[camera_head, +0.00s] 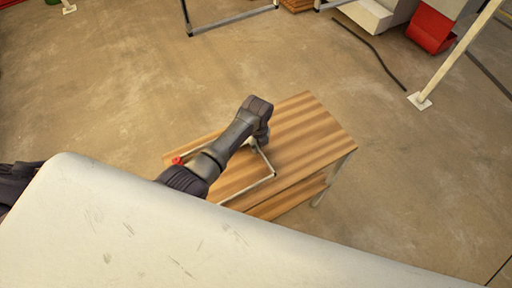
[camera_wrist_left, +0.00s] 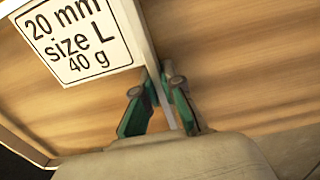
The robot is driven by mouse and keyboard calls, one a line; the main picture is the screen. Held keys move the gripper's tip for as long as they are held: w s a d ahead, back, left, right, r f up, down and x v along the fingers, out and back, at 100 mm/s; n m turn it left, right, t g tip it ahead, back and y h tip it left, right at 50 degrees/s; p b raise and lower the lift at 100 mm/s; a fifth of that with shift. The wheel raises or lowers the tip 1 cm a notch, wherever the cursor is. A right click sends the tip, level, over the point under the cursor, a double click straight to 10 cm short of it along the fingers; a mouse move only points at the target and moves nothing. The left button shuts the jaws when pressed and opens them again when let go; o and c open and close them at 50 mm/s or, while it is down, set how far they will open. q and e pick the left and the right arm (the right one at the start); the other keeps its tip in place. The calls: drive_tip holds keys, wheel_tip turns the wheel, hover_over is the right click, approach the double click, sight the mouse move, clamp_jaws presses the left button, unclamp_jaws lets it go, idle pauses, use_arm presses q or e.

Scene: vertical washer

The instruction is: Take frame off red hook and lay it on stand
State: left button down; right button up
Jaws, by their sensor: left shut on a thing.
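The frame (camera_head: 247,188) is a thin, pale, angular outline seen over the wooden top of the stand (camera_head: 315,130) in the head view. My arm hides part of it. In the left wrist view, my left gripper (camera_wrist_left: 160,100) has its two green fingers shut on a thin pale bar of the frame (camera_wrist_left: 144,35). Wood grain fills the view behind the bar; I cannot tell whether the frame touches the wood. A small red piece (camera_head: 177,160), perhaps the red hook, shows at the left end of the stand. My right gripper is not in view.
A white label (camera_wrist_left: 78,38) reading "20 mm size L 40 g" shows beside the bar. A large pale surface (camera_head: 200,235) fills the front of the head view. Bare floor (camera_head: 410,180) lies right of the stand. A pale post (camera_head: 450,60) stands at the back right.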

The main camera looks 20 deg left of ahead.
use_arm(q)
drive_tip(key=c, duration=1.2)
unclamp_jaws()
drive_tip(key=shift+s+f, duration=0.3)
drive_tip(key=shift+f, duration=0.25)
drive_tip(key=shift+s+f, duration=0.3)
drive_tip(key=shift+f, duration=0.25)
drive_tip(key=shift+w+a+f+g, duration=0.1)
drive_tip(key=shift+w+f+g, duration=0.25)
drive_tip(key=shift+w, duration=0.25)
drive_tip(key=shift+r, duration=0.25)
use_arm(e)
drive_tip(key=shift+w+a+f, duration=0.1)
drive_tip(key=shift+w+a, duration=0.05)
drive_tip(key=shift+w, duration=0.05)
use_arm(q)
wheel_tip(320, 180, up, 8)
drive_tip(key=p, duration=0.9)
drive_tip(key=shift+r, duration=0.2)
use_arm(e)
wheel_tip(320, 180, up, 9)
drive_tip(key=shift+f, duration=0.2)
use_arm(q)
drive_tip(key=shift+f, duration=0.1)
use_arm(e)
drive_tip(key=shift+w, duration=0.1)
